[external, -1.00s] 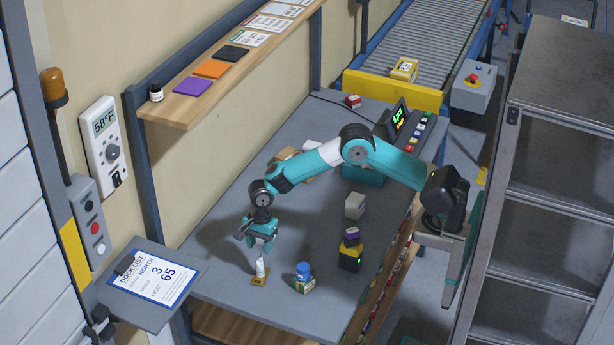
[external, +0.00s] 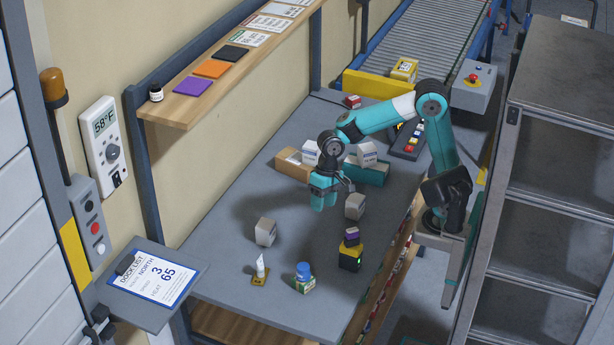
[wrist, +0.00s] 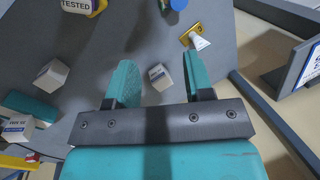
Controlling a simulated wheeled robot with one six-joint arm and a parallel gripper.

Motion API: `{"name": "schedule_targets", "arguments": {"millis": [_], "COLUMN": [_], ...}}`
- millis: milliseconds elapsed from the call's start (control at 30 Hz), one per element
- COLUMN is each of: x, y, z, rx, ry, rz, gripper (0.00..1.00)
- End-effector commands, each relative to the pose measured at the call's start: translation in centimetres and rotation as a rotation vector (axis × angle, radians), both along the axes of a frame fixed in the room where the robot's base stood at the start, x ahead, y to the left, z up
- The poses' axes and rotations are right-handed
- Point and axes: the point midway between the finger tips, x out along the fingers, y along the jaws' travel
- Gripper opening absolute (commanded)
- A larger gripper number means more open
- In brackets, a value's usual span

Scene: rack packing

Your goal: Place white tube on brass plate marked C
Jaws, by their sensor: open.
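The white tube (external: 260,267) stands on a small brass plate (external: 260,280) near the front of the grey bench in the external view. In the wrist view the tube (wrist: 199,42) shows at the top, with the brass-yellow plate (wrist: 190,33) at its end. The letter on the plate is too small to read. My gripper (external: 328,190) is open and empty above the middle of the bench, well behind the tube. In the wrist view its two teal fingers (wrist: 160,80) are spread apart, with a grey-white box on the bench beyond them.
A grey-white box (external: 265,232) stands behind the tube, another (external: 355,206) close right of my gripper. A brown carton (external: 297,163) lies at the back.

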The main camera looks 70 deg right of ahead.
Motion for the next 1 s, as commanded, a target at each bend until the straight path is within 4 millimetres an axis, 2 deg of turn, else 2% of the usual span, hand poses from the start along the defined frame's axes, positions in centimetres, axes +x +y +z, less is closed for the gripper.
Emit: {"name": "schedule_targets", "arguments": {"millis": [33, 100, 200, 333, 500, 700, 800, 1000], "x": [-3.0, -6.7, -11.0, -14.4, -15.7, -15.6, -15.6, -15.6], "y": [-1.2, -2.5, -3.7, -4.5, -4.8, -4.8, -4.8, -4.8], "z": [0.7, 0.9, 0.6, 0.0, -0.4, -0.3, 0.7, 0.7], "rx": [0.018, 0.04, 0.064, 0.083, 0.09, 0.09, 0.089, 0.089], "ry": [-0.048, -0.112, -0.191, -0.261, -0.289, -0.289, -0.289, -0.289], "rz": [0.149, 0.358, 0.602, 0.798, 0.88, 0.88, 0.88, 0.88], "gripper": [0.48, 0.48, 0.48, 0.48, 0.48, 0.48, 0.48, 0.48]}}
